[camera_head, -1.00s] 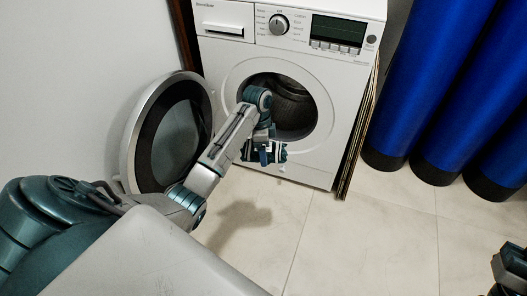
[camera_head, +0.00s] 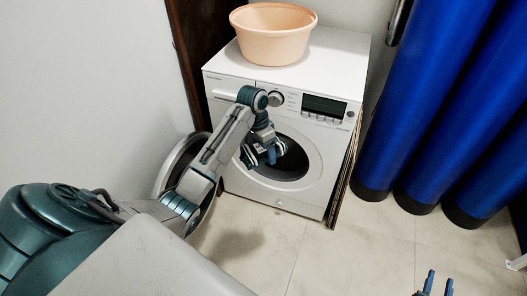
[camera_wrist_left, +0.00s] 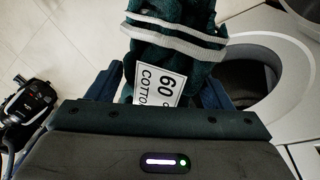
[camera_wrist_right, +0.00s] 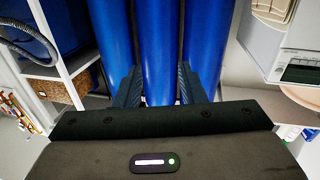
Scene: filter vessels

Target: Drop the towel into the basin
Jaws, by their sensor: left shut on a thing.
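A dark green towel with white stripes and a white tag reading "60 COTTO…" (camera_wrist_left: 172,40) is held in my left gripper (camera_wrist_left: 168,92). In the head view my left gripper (camera_head: 268,156) is in front of the washing machine's round opening, with little of the towel (camera_head: 251,155) showing. The peach-coloured basin (camera_head: 273,43) stands upright on top of the washing machine, above and apart from the gripper; the visible part of its inside looks empty. My right gripper (camera_head: 435,283) is open and empty at the bottom right; its parted fingers also show in the right wrist view (camera_wrist_right: 158,88).
The white washing machine (camera_head: 228,85) has its round door (camera_head: 178,160) swung open to the left, beside my left arm. Tall blue cylinders (camera_head: 440,90) stand to the right. Bare tiled floor (camera_head: 340,255) lies in front; the machine top is clear beside the basin.

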